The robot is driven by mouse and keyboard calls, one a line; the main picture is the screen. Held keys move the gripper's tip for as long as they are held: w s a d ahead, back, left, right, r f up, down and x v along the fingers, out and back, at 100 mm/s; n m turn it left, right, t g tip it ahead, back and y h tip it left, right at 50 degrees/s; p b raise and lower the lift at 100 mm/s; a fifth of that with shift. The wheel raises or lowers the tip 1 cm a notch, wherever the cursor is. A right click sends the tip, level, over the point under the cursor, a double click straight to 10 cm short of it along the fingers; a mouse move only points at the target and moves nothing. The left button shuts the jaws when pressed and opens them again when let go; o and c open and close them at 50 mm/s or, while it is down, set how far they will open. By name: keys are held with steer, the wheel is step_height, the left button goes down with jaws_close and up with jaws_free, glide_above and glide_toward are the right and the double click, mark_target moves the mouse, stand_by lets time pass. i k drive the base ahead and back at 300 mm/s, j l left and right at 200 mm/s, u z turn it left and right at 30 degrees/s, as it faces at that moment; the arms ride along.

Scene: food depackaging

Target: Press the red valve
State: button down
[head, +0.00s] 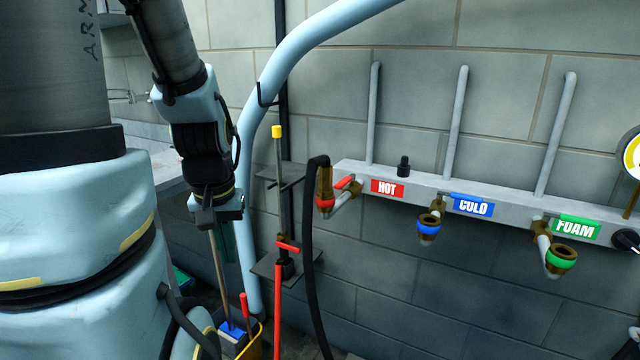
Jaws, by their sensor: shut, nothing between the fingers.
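A small red lever (344,182) sits on the brass fitting with a red ring, left of the red HOT label (387,188) on the wall manifold. A black hose (311,240) runs down from that fitting. Another red handle (288,247) crosses the upright pole lower down. My gripper (206,219) points down at the left, well left of both red handles and touching neither. It is shut and appears empty; its fingertips are small and dark.
The manifold (430,189) also carries a blue COLD lever (466,196) and a green FOAM lever (580,221). A thick light-blue pipe (262,110) stands between my gripper and the fittings.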

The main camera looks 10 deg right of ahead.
mark_target(341, 184)
steer(key=i+j, duration=0.15)
steer(key=j, duration=0.2)
steer(key=i+j, duration=0.15)
steer(key=j, duration=0.2)
steer(key=i+j, duration=0.15)
steer(key=j, duration=0.2)
steer(key=i+j, duration=0.15)
steer(key=j, duration=0.2)
steer(key=i+j, duration=0.15)
steer(key=j, duration=0.2)
